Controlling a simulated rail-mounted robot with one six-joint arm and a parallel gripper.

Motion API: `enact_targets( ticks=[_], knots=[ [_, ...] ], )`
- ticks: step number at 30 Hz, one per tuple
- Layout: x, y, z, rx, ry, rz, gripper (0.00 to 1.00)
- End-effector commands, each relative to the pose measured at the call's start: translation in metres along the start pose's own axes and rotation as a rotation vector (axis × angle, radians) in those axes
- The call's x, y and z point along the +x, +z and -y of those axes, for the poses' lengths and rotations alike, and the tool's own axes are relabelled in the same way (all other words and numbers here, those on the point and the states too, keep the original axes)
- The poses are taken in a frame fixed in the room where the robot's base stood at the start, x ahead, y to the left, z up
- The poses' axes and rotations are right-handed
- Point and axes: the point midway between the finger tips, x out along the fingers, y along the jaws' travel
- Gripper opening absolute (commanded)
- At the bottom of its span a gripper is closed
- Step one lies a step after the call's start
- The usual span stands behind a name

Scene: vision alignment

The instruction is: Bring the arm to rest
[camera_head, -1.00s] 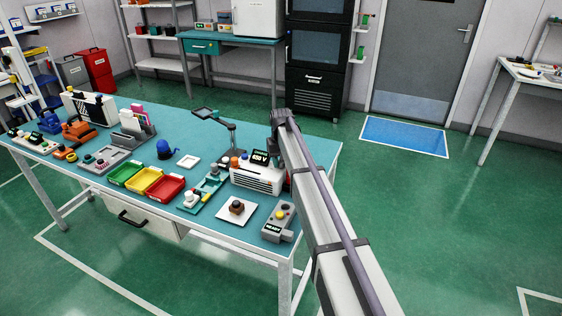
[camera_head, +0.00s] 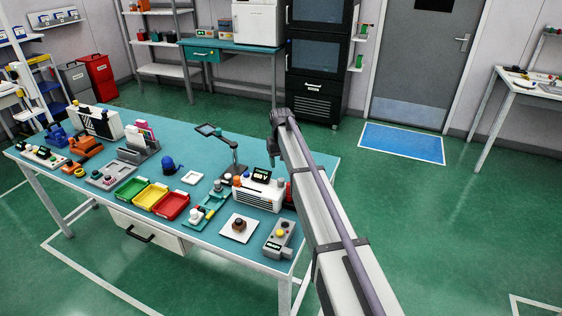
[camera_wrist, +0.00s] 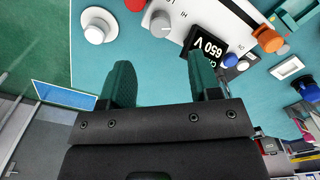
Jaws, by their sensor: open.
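My arm (camera_head: 325,210) reaches out over the right end of the teal workbench (camera_head: 225,258). Its dark end is high and near the device with the "650 V" display (camera_head: 258,190). In the wrist view my gripper (camera_wrist: 160,82) has two dark green fingers spread wide apart with nothing between them. Bare teal bench top shows beyond the fingers. The "650 V" display (camera_wrist: 208,47) lies just beyond the right finger, apart from it as far as I can tell.
The floor (camera_head: 430,230) to the right is clear.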

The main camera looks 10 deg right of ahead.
Motion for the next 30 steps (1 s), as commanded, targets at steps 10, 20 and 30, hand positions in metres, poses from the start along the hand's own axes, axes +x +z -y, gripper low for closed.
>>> enact_targets(
  ticks=[10, 20, 30],
  knots=[
    [-0.017, 0.000, 0.000, 0.000, 0.000, 0.000, 0.57],
    [-0.017, 0.150, 0.013, 0.055, 0.001, 0.001, 0.57],
    [-0.017, 0.387, 0.034, 0.091, 0.001, 0.000, 0.57]
  ],
)
